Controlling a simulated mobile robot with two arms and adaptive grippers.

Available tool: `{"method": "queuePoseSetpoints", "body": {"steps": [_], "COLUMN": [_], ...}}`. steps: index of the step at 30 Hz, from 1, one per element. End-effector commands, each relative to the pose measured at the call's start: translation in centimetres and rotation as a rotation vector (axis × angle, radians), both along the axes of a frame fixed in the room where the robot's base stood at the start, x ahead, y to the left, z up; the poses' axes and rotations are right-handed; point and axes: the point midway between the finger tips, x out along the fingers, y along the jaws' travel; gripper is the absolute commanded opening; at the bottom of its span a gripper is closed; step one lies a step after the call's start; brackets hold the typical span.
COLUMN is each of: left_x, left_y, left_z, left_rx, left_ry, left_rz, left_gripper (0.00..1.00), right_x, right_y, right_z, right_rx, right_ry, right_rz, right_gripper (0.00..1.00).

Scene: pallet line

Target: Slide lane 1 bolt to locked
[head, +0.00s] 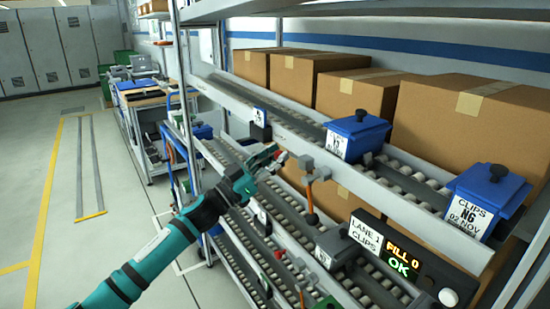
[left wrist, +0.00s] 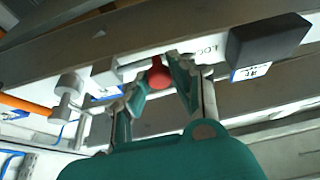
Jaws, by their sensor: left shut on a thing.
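The lane bolt has a red ball knob (left wrist: 159,73) on a thin metal rod along the rack rail. My left gripper (left wrist: 158,88) is shut on the knob, with a finger on either side of it in the left wrist view. In the head view my left gripper (head: 276,160) reaches the rack's front rail from the left, and only a little red shows at its fingertips. A sign (head: 365,237) reads LANE 1 CLIPS. Whether the bolt is locked cannot be told. My right gripper is not in view.
Blue lidded bins (head: 356,136) and (head: 487,200) stand on the upper roller lane, with cardboard boxes (head: 450,115) behind. A display (head: 403,258) reads FILL 0 OK. A grey block (left wrist: 268,45) sits on the rail right of the knob. The floor at left is clear.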

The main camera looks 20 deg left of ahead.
Motion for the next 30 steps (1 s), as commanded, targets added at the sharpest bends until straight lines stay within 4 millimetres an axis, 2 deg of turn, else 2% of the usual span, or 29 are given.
{"method": "queuePoseSetpoints", "body": {"steps": [9, 19, 20, 24, 25, 30], "left_x": [-2.7, -3.1, -3.1, -3.1, -3.1, -3.0], "left_y": [-3.6, -4.1, -4.1, -4.0, -4.0, -3.9], "left_z": [0.1, -0.1, -0.1, -0.1, -0.1, 0.0], "left_rx": [-0.002, 0.001, 0.0, 0.001, 0.0, 0.001], "left_ry": [0.003, -0.001, 0.0, -0.001, 0.0, 0.0], "left_rz": [-0.003, -0.006, -0.006, -0.005, -0.004, -0.002], "left_gripper": [0.0, 0.0, 0.25, 0.43, 0.46, 0.46], "right_x": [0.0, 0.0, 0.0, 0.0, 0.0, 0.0], "right_y": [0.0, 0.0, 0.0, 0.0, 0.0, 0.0], "right_z": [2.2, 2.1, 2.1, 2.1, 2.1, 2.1], "right_rx": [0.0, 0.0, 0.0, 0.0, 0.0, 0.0], "right_ry": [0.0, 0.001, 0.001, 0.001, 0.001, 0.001], "right_rz": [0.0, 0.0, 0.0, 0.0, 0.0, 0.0], "right_gripper": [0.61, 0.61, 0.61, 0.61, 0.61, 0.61]}}
